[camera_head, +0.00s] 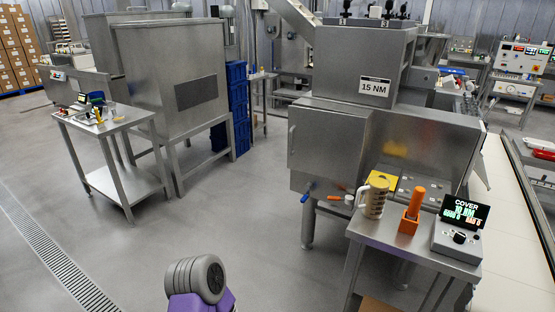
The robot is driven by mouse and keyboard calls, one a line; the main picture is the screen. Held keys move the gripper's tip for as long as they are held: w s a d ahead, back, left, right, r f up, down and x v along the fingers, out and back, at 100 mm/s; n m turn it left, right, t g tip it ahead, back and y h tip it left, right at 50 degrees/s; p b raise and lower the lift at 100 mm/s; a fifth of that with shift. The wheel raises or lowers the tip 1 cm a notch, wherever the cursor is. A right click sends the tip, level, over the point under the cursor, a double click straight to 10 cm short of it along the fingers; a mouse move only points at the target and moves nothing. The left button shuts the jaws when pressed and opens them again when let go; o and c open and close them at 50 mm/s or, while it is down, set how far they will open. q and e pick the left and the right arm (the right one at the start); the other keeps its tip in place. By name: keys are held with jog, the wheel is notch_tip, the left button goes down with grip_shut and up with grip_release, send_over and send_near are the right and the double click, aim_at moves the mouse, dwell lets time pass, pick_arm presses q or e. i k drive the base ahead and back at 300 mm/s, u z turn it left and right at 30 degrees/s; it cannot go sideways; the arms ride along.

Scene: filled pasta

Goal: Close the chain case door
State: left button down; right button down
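A steel machine with a "15 NM" label stands right of centre. A flat steel door panel (327,143) sits at its front left, with a slim vertical handle at its left edge. I take this panel for the chain case door. It seems to stand out from the case (425,137), but I cannot tell how far it is open. A grey and purple part of my own arm shows at the bottom, well short of the panel. Neither gripper is in view.
A small steel table (389,238) stands before the machine, with a beige jug (375,198), an orange-handled tool (414,203) in an orange holder and a "COVER 10 NM" display unit (460,229). A side table (119,125) stands at left. The floor between is clear.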

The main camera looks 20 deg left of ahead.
aim_at(325, 144)
jog(key=u, duration=0.65)
jog(key=i, duration=0.6)
jog(key=u, duration=0.75)
jog(key=i, duration=0.9)
jog(key=z, duration=0.7)
jog(key=i, duration=0.55)
jog(key=z, duration=0.5)
